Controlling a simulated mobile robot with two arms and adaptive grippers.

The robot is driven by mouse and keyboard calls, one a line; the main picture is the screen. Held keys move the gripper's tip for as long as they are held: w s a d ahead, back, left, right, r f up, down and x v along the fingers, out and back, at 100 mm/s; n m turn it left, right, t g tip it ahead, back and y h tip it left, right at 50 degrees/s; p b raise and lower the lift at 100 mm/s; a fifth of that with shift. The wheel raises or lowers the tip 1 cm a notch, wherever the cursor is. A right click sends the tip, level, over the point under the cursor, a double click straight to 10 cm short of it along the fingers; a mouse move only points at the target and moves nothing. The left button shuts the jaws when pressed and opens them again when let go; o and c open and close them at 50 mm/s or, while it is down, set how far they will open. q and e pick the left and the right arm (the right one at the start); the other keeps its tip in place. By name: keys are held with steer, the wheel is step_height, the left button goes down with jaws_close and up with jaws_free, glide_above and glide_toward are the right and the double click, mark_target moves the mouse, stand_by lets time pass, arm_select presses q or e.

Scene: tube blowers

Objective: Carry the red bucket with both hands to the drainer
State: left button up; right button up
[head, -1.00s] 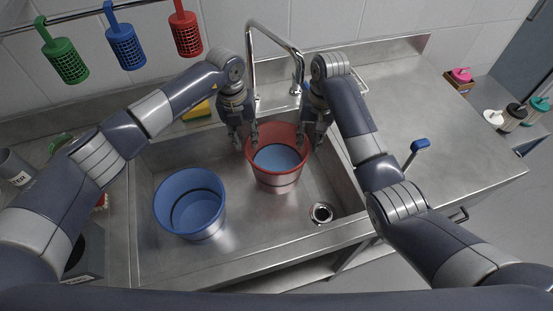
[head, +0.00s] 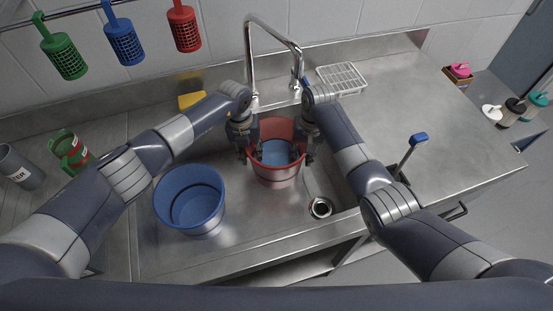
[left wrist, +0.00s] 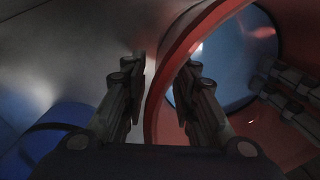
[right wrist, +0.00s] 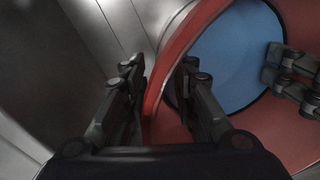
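The red bucket (head: 277,170) stands upright in the steel sink with blue-looking contents or bottom inside. My left gripper (head: 249,155) is at its left rim. In the left wrist view its open fingers (left wrist: 162,85) straddle the red wall, with a gap to the left finger. My right gripper (head: 303,155) is at the right rim. In the right wrist view its open fingers (right wrist: 162,85) also straddle the wall, one inside and one outside. A white slatted rack (head: 341,79) lies on the counter behind.
A blue bucket (head: 190,200) stands in the sink at left. The tap (head: 271,50) arches behind the red bucket. A blue-topped lever (head: 418,138) stands right of the sink. A yellow sponge (head: 191,100) lies on the back ledge. The right counter (head: 450,140) is largely clear.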

arm_select(q)
steer(key=shift+f, duration=0.3)
arm_select(e)
steer(key=shift+f, duration=0.3)
arm_select(q)
steer(key=shift+c, duration=0.6)
arm_select(e)
steer(key=shift+c, duration=0.6)
arm_select(q)
jaws_close()
arm_select(e)
jaws_close()
arm_select(q)
steer(key=shift+w+r, duration=0.1)
steer(key=shift+r, duration=0.1)
arm_select(e)
steer(key=shift+w+r, duration=0.1)
steer(key=shift+r, duration=0.1)
